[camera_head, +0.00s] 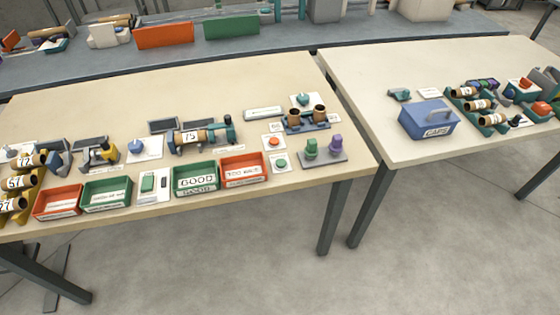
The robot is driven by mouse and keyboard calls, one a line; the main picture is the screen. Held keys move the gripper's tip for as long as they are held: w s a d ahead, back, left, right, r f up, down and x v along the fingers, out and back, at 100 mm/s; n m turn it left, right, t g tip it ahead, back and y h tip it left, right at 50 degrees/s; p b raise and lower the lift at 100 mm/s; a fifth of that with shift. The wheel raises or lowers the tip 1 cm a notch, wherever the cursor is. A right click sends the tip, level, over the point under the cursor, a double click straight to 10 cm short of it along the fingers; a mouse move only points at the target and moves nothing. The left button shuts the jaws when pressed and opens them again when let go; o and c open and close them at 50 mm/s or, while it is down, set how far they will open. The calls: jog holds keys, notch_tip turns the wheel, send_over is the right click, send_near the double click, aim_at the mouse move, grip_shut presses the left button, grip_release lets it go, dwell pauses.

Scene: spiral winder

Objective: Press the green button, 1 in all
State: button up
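A small round green button (281,163) sits on a white square plate on the left table. It is just right of an orange bin and just below a similar orange-red button (274,141) on its own white plate. Nothing covers the green button. At this size I cannot tell whether it is pressed in. My gripper is not in view.
Green bin (195,193) and orange bin (263,180) stand left of the button along the front edge. A grey base with green and purple pieces (322,158) is close on the right. A gap separates the two tables.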

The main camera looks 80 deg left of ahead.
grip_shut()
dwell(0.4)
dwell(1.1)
